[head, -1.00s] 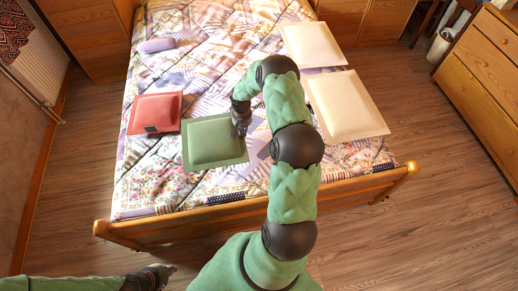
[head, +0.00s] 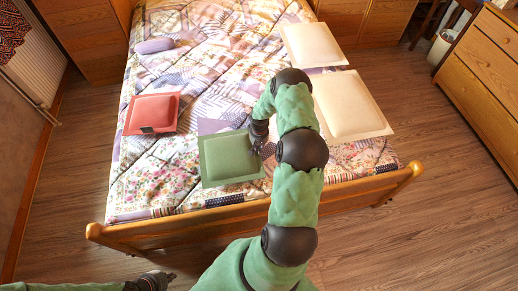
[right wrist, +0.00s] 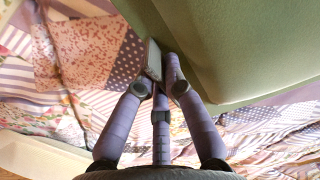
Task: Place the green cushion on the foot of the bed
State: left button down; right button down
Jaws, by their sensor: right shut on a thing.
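The green cushion (head: 230,157) is at the foot end of the bed (head: 150,226), close to the wooden footboard, left of my right arm. My right gripper (head: 258,146) is shut on its right edge. In the right wrist view the fingers (right wrist: 160,65) pinch the rim of the green cushion (right wrist: 235,40), with the patchwork quilt (right wrist: 90,50) below. I cannot tell whether the cushion touches the quilt or hangs just above it. My left gripper (head: 165,277) is low at the bottom left, in front of the footboard and away from the cushion; its fingers are too small to read.
A red cushion (head: 153,113) lies left of the green one. Two cream cushions (head: 311,45) (head: 350,104) lie along the right side of the bed. A wooden dresser (head: 490,85) stands at the right.

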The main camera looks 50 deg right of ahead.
jog(key=shift+d+r, duration=0.1)
jog(key=shift+r, duration=0.05)
jog(key=shift+f, duration=0.25)
jog(key=c, duration=1.3)
grip_release()
jog(key=shift+r, duration=0.2)
